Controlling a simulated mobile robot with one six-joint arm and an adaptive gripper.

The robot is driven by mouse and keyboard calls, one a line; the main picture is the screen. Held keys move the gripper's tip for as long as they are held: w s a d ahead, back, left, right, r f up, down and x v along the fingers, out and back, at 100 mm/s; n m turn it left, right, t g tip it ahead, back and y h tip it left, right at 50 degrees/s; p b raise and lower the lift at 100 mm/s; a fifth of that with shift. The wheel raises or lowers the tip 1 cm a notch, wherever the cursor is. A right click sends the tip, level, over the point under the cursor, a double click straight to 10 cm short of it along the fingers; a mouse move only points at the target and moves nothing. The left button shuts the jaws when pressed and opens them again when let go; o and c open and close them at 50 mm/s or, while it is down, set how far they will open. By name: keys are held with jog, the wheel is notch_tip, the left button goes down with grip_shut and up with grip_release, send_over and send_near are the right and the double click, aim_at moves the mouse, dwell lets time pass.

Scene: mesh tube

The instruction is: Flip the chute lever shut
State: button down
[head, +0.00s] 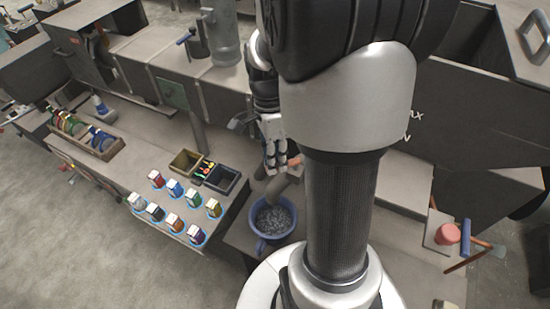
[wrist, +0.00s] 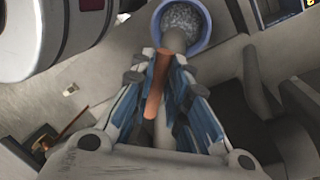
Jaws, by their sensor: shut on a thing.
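The chute lever has an orange handle (wrist: 155,92), which lies between the fingers of my gripper (wrist: 166,72) in the wrist view. My gripper is shut on this handle. In the head view my gripper (head: 276,158) is above the chute, with a bit of the orange handle (head: 294,162) showing at its right. The grey chute tube (head: 277,187) slopes down to a blue bucket (head: 261,240) holding grey granules. The tube's lower end (wrist: 175,42) and the bucket rim (wrist: 206,27) also show in the wrist view. The lever's pivot is hidden.
Several small coloured jars (head: 174,189) stand on the bench at left, near two open bins (head: 222,180). A rack with coloured rings (head: 96,149) stands farther left. A red knob (head: 447,233) is at the right. My own arm covers much of the middle.

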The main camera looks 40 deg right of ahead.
jog(key=c, duration=1.5)
grip_release()
jog(key=shift+c, duration=0.2)
jog(key=shift+r, duration=0.1)
notch_tip(320, 180, up, 10)
